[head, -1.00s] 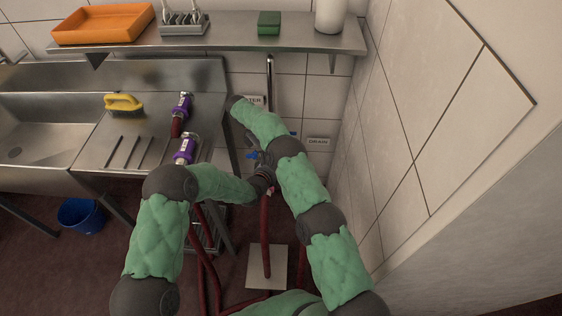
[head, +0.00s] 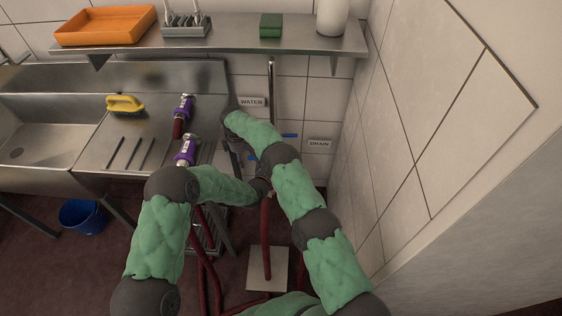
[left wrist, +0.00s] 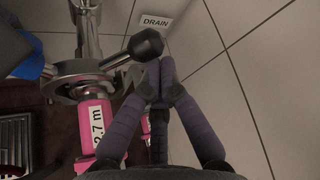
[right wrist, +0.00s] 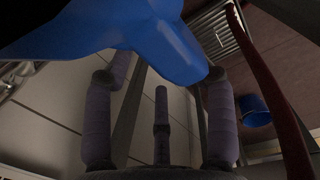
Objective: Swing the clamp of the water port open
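In the left wrist view a round metal clamp (left wrist: 85,75) sits around a pipe joint above a pink hose end (left wrist: 97,125) marked "2.7 m". Its arm ends in a black ball knob (left wrist: 146,45). My left gripper (left wrist: 160,75) has its fingertips together just below the knob; I cannot tell whether they touch it. In the right wrist view my right gripper (right wrist: 158,75) has its fingers spread, with a blue handle (right wrist: 175,48) in front of them. The WATER sign (head: 252,102) is on the wall. In the head view my arms mostly hide the port and both grippers.
The DRAIN sign (head: 319,143) is right of the pipe (head: 271,85). Purple couplings (head: 186,148) lie on the sink's drainboard (head: 120,125) at left, near a yellow brush (head: 125,105). A shelf (head: 230,47) runs overhead. The tiled wall closes the right side. A blue bucket (head: 82,215) stands below.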

